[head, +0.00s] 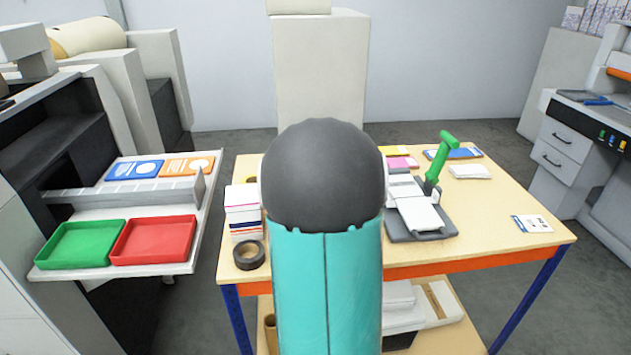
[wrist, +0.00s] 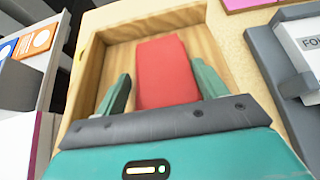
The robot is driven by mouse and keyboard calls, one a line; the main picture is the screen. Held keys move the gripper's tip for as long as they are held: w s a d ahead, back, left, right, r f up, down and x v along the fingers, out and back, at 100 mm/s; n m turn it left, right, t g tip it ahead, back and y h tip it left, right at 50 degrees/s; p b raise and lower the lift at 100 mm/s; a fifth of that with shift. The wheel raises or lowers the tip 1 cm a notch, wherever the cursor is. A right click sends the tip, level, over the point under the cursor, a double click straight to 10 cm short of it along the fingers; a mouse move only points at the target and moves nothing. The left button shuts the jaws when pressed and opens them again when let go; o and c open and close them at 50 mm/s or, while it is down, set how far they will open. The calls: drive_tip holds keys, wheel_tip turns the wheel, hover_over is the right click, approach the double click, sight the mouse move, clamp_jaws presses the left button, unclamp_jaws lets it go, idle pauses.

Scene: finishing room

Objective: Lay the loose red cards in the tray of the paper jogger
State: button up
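In the wrist view a stack of red cards (wrist: 160,60) lies in or just above a shallow tray with a wood-grain floor and pale raised walls (wrist: 93,58). My gripper (wrist: 161,70) is over this tray, with its two green fingers spread, one on each side of the red cards. A narrow gap shows beside the left finger; contact at the right finger is unclear. The near end of the cards is hidden by my gripper. In the head view my arm hides the wooden tray, the red cards and my gripper.
A grey device with a green lever (head: 437,165) stands right of my arm on the table (head: 500,205). A white box (head: 243,210) and a tape roll (head: 249,255) stand left. A side shelf holds a green tray (head: 82,244) and a red tray (head: 153,240).

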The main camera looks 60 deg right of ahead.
drive_tip(key=shift+o, duration=0.9)
drive_tip(key=v, duration=1.3)
drive_tip(key=shift+s+a+r, duration=0.2)
drive_tip(key=shift+s, duration=0.05)
